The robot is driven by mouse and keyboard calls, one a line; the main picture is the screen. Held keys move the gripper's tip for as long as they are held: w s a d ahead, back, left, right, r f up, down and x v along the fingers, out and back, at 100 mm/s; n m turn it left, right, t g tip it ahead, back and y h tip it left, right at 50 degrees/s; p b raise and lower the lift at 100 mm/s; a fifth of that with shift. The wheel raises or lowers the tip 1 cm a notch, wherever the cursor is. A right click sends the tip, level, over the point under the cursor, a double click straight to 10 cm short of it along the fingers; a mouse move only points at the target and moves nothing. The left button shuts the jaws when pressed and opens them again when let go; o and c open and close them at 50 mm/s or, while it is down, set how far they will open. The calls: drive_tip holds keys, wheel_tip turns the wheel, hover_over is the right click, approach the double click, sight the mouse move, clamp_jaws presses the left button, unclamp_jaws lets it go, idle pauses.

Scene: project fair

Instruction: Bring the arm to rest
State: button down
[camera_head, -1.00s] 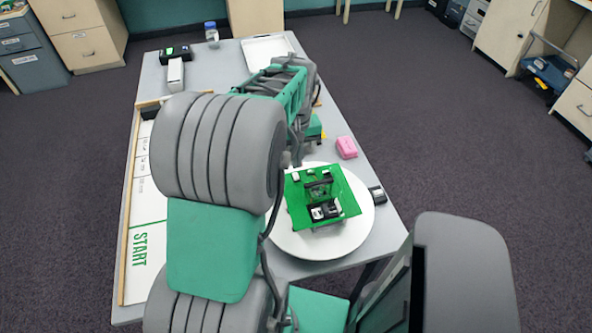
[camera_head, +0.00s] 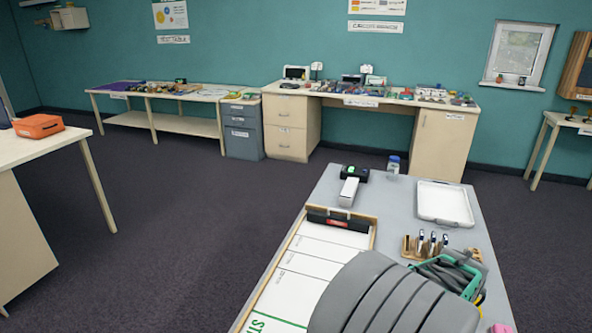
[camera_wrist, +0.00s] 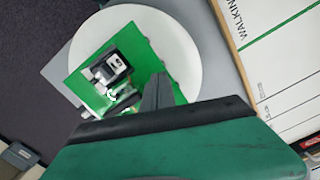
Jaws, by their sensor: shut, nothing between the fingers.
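My arm (camera_head: 395,295) shows at the bottom of the head view, over the grey table (camera_head: 400,200). My gripper (camera_wrist: 158,90) shows in the wrist view as dark fingers, closed together and empty. Past the fingers is a green board (camera_wrist: 92,82) with a black and white device (camera_wrist: 108,68) on it. The board sits on a white round plate (camera_wrist: 185,55). The fingertips overlap the board's edge in the picture; I cannot tell how far above it they are. The plate and board are out of the head view.
The table also bears a white walking track (camera_head: 320,250), a white tray (camera_head: 443,222), a holder with several pen-like tools (camera_head: 425,245), a bottle (camera_head: 393,165) and a pink block (camera_head: 500,328). Another table (camera_head: 40,145) stands at left. Open carpet lies left of the grey table.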

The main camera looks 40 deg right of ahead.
drive_tip(key=w+a+r+n+t+h, duration=0.1)
drive_tip(key=w+a+r+n, duration=0.25)
drive_tip(key=w+a, duration=0.45)
drive_tip(key=w+a+r+n+t, duration=0.1)
drive_tip(key=w+a+r+n, duration=0.1)
drive_tip(key=w+a+n, duration=0.45)
drive_tip(key=w+a+r+n+t+h, duration=0.1)
drive_tip(key=w+a+r+n, duration=0.15)
drive_tip(key=w+a, duration=0.7)
drive_tip(key=a+r+n, duration=0.1)
drive_tip(key=a+n, duration=0.1)
drive_tip(key=a, duration=0.3)
drive_tip(key=w+a+r+n+y, duration=0.1)
drive_tip(key=a+n, duration=0.1)
drive_tip(key=a, duration=0.3)
drive_tip(key=shift+w+r+t, duration=0.25)
drive_tip(key=shift+t, duration=0.05)
